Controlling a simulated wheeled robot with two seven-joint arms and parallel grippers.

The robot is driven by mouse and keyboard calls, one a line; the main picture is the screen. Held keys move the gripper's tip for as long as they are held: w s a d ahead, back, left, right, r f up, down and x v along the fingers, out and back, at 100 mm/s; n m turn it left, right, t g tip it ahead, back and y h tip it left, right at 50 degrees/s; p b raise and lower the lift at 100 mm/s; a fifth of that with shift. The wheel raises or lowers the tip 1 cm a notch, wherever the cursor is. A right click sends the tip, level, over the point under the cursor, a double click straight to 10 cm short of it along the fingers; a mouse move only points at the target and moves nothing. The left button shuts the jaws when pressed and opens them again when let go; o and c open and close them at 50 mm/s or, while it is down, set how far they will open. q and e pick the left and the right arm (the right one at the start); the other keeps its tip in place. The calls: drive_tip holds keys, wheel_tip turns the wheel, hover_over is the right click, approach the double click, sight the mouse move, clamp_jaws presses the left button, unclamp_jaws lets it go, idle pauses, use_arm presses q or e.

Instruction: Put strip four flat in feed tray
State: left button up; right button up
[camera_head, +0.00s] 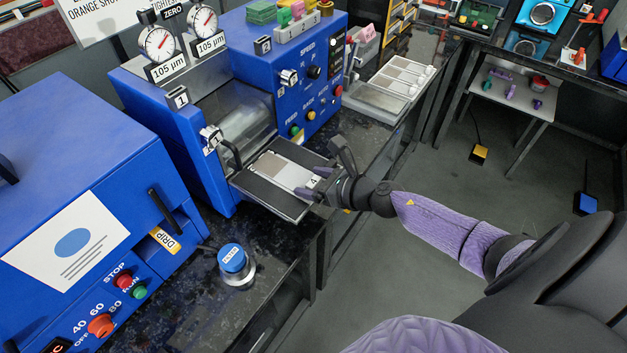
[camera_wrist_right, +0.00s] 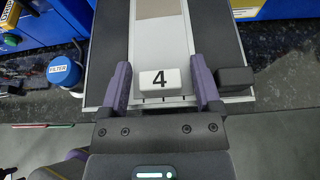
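Strip four (camera_head: 283,172) is a pale strip with a grey-tan patch and a white tab marked 4. It lies on the feed tray (camera_head: 262,195), a dark tray with a metal rim at the front of the blue machine, and looks flat there. In the right wrist view the strip (camera_wrist_right: 160,50) runs straight away from me along the middle of the tray (camera_wrist_right: 113,50). My right gripper (camera_head: 312,188) is at the tray's near end. Its fingers (camera_wrist_right: 162,90) stand either side of the tab, with a gap on both sides. My left gripper is not in view.
The blue roller machine (camera_head: 175,125) with two dials stands behind the tray. A small black block (camera_wrist_right: 235,80) sits right of the right finger. Another pale tray (camera_head: 400,80) lies farther back.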

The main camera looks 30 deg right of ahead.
drive_tip(key=shift+r, duration=0.25)
drive_tip(key=p+v, duration=0.1)
drive_tip(key=v, duration=1)
drive_tip(key=s+d+f+m+g+h, duration=0.1)
drive_tip(key=s+d+f+m+h, duration=0.15)
drive_tip(key=f+m, duration=0.4)
drive_tip(key=s+d+f+m+h, duration=0.2)
drive_tip(key=s+f+m+h, duration=0.1)
drive_tip(key=f+m, duration=0.4)
drive_tip(key=s+a+f+m+g+h, duration=0.1)
drive_tip(key=s+a+f+m+g, duration=0.2)
drive_tip(key=s+f+m, duration=0.45)
drive_tip(key=s+a+f+m+g, duration=0.3)
drive_tip(key=s+f+m, duration=0.3)
drive_tip(key=m, duration=0.3)
drive_tip(key=s+a+f+m+g+y, duration=0.1)
drive_tip(key=s+a+f+m+g, duration=0.3)
drive_tip(key=s+a+m, duration=0.4)
drive_tip(key=shift+s+a+g, duration=0.4)
drive_tip(key=shift+s+a, duration=0.15)
drive_tip(key=shift+s, duration=0.3)
drive_tip(key=shift+f, duration=0.15)
